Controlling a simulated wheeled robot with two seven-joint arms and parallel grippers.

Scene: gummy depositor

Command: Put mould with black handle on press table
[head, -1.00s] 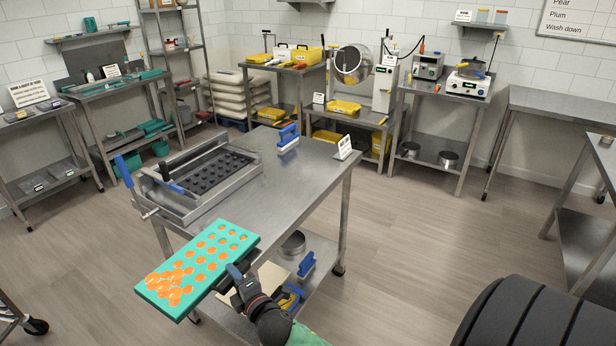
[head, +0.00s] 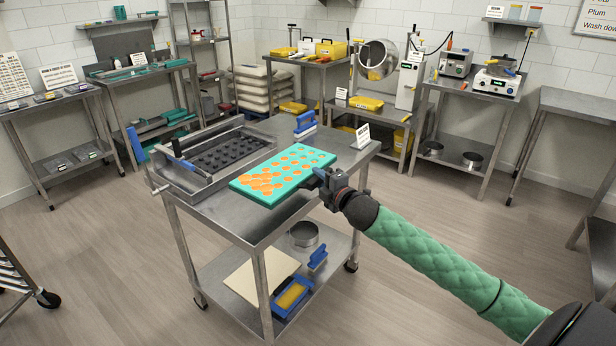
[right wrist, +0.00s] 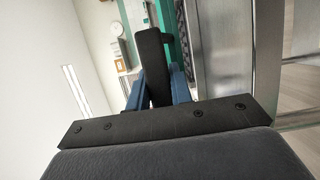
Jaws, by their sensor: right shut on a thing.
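The teal mould (head: 296,178), filled with orange pieces, is over the front middle of the steel press table (head: 262,226). Whether it touches the top, I cannot tell. My right gripper (head: 322,178) is shut at the mould's right end. In the right wrist view the black handle (right wrist: 152,62) stands between the blue fingers of this gripper (right wrist: 158,92). The press frame (head: 196,187) with a black cavity plate (head: 232,152) is on the table's left half, close beside the mould. My left gripper is not in view.
A blue-handled tool (head: 305,124) and a small white sign (head: 362,136) stand at the table's back right. The lower shelf holds a cream board (head: 258,277), a round steel pan (head: 304,233) and a blue-and-yellow item (head: 291,297). Bare tabletop shows around the mould.

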